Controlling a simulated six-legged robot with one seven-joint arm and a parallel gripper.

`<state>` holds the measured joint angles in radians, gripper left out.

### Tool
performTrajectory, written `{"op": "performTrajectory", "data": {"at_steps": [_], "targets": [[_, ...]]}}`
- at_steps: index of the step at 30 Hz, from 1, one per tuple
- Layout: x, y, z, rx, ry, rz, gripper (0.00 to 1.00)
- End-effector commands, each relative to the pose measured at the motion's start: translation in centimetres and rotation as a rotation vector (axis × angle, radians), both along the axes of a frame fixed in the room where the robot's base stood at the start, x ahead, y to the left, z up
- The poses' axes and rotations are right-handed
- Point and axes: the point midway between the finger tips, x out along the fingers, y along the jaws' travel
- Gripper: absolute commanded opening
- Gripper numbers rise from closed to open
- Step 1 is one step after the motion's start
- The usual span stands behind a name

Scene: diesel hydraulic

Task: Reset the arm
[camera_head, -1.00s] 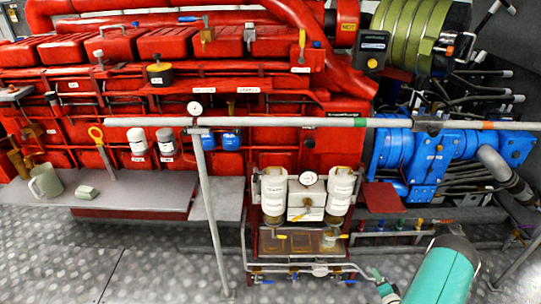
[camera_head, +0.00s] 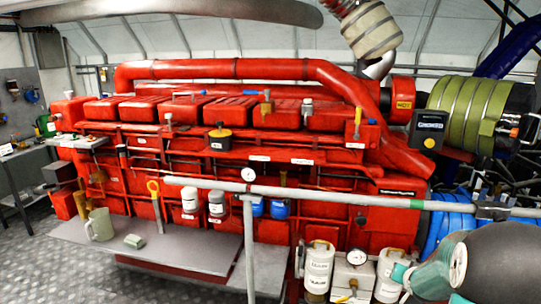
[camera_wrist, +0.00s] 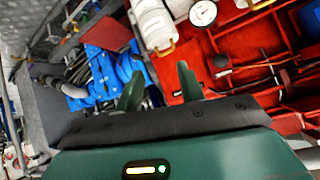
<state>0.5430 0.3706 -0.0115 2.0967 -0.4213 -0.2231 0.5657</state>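My gripper (camera_wrist: 159,88) shows in the wrist view as two green fingers standing apart with a gap between them. Nothing is held in the gap. Behind the fingers, the wrist view shows the blue machine part (camera_wrist: 108,75) and the red engine (camera_wrist: 240,75), tilted in the picture. In the head view, a teal and dark part of my arm (camera_head: 430,278) fills the lower right corner. It covers part of the white filter unit's right side and the blue part. The fingers cannot be made out clearly in the head view.
A grey rail (camera_head: 345,195) crosses in front of the red engine (camera_head: 300,150), held by an upright post (camera_head: 249,250). A mug (camera_head: 100,225) and a small pale green block (camera_head: 134,241) sit on the grey shelf (camera_head: 180,252). A workbench (camera_head: 20,155) stands far left.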

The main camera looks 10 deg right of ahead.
Motion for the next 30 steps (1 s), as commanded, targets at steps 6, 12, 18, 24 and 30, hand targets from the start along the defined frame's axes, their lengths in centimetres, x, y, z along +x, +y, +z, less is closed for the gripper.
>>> {"op": "performTrajectory", "data": {"at_steps": [6,12,18,24,30], "targets": [[-2.3,7.0,7.0,-0.052,0.089,0.075,0.38],[-6.3,13.5,11.6,-0.072,0.174,0.16,0.38],[-11.6,19.8,14.9,-0.077,0.252,0.271,0.38],[-18.1,25.4,16.7,-0.071,0.327,0.411,0.38],[-24.1,29.4,17.1,-0.06,0.39,0.552,0.38]]}}
